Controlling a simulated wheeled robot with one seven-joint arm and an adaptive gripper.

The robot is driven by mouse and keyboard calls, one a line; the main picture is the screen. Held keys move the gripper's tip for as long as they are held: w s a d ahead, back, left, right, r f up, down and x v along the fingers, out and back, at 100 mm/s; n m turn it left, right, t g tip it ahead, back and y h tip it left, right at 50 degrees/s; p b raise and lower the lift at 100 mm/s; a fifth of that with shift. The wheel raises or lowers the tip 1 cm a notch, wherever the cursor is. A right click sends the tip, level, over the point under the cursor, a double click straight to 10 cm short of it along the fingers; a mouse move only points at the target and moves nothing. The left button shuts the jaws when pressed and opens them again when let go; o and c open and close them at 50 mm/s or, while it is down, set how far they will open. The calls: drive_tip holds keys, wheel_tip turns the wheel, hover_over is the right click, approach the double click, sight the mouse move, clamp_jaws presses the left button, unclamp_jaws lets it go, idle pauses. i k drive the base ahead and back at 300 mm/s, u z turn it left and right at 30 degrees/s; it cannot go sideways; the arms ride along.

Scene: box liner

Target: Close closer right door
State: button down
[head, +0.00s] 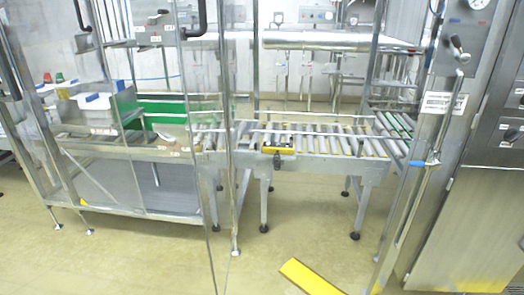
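A clear panel door with a thin metal frame (229,120) stands at left centre in the head view, with a dark handle (196,20) near its top. To its right, the roller conveyor (325,143) shows through a wide gap. At the right edge of this gap is a slanted metal upright (405,215) with a long bar and a blue-ended grip (424,163). I cannot tell for sure which of these is the closer right door; no solid panel visibly fills the gap. My gripper is not in view.
Grey bins (97,105) sit on the machine's left side. A steel cabinet (485,190) stands at the right. A yellow piece (309,278) shows at the bottom; I cannot tell what it is. The tan floor (300,235) in front is mostly clear.

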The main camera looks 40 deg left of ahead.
sight(201, 31)
drive_tip(key=z, duration=0.1)
drive_tip(key=i, duration=0.9)
drive_tip(key=u, duration=1.85)
